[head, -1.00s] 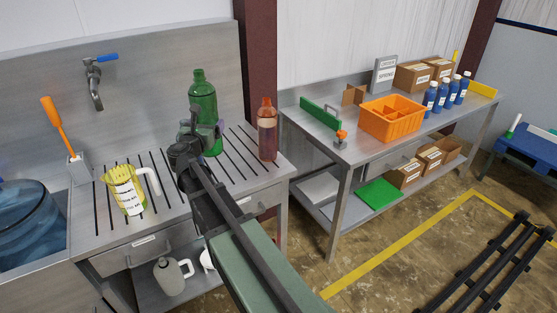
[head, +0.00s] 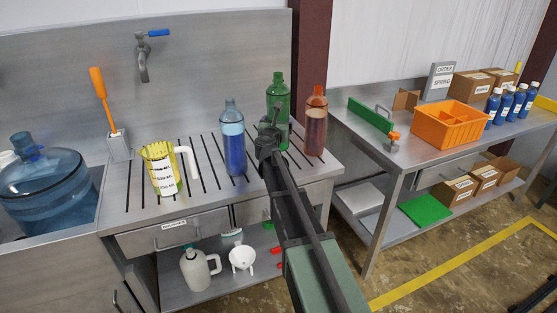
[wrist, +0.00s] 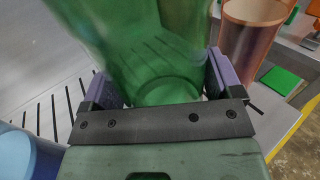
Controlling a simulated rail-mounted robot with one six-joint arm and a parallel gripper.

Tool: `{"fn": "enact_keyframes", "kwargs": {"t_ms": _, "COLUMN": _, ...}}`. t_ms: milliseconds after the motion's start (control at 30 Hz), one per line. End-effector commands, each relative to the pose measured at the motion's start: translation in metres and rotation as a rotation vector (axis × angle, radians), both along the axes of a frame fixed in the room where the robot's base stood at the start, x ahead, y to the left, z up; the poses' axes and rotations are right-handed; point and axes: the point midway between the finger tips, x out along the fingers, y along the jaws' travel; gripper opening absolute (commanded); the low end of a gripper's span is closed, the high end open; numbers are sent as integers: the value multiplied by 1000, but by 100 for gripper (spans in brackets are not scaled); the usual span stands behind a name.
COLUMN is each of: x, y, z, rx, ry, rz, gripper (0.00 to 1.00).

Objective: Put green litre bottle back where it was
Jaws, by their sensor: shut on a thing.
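The green litre bottle (head: 278,92) is upright at the back right of the slatted drainboard, between a blue bottle and an amber-red bottle. My gripper (head: 270,136) is shut around its lower part. In the wrist view the translucent green bottle (wrist: 150,40) fills the space between the jaws of my gripper (wrist: 163,88), with slats showing through it. My gripper hides part of the bottle's base in the head view, so I cannot tell whether it touches the drainboard.
The blue bottle (head: 234,140) stands close on the left and the amber-red bottle (head: 315,122) close on the right. A yellow jug (head: 160,170) stands further left. An order bench with an orange crate (head: 450,126) is at the right.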

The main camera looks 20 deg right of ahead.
Motion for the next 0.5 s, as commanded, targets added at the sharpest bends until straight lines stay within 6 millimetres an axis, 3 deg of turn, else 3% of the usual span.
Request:
{"fn": "enact_keyframes", "kwargs": {"t_ms": 33, "x": 0, "y": 0, "z": -25, "rx": 0, "ry": 0, "rz": 0, "gripper": 42}}
{"fn": "enact_keyframes", "kwargs": {"t_ms": 267, "x": 0, "y": 0, "z": -29, "rx": 0, "ry": 0, "rz": 0, "gripper": 42}}
{"fn": "enact_keyframes", "kwargs": {"t_ms": 400, "x": 0, "y": 0, "z": -60, "rx": 0, "ry": 0, "rz": 0, "gripper": 42}}
{"fn": "enact_keyframes", "kwargs": {"t_ms": 500, "x": 0, "y": 0, "z": -71, "rx": 0, "ry": 0, "rz": 0, "gripper": 42}}
